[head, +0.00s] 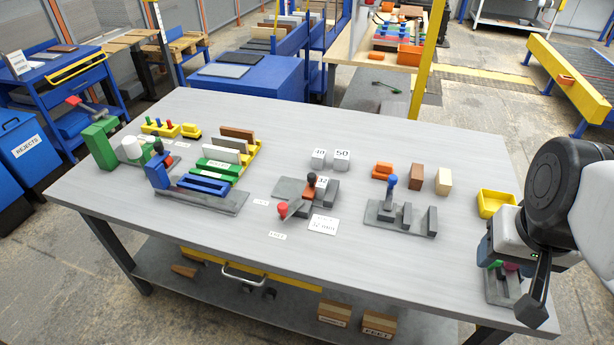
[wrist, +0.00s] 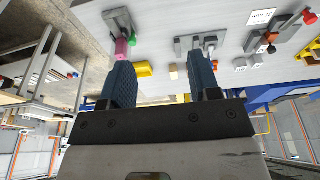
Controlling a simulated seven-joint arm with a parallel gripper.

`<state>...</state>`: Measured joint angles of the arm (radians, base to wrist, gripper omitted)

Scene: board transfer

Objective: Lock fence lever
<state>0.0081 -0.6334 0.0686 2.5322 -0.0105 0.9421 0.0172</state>
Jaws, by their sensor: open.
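A red-knobbed lever (head: 283,210), which looks like the fence lever, sits on a grey fixture (head: 290,188) near the table's middle. Its short grey arm slants down-left to the knob, between two small labels too small to read surely. A dark knob (head: 311,177) on an orange block stands just behind it. The red knob also shows at the right edge of the wrist view (wrist: 309,17). My gripper (wrist: 163,75) is open and empty, its blue fingers apart. It is above the table's right end, well away from the lever; in the head view the arm partly hides it.
A white card (head: 323,225) lies by the lever and two number cubes (head: 330,159) stand behind. A blue-handled fixture (head: 400,215) and yellow bin (head: 495,203) stand between lever and arm. A fixture with pink and green parts (wrist: 121,45) is near my gripper. The front strip is clear.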

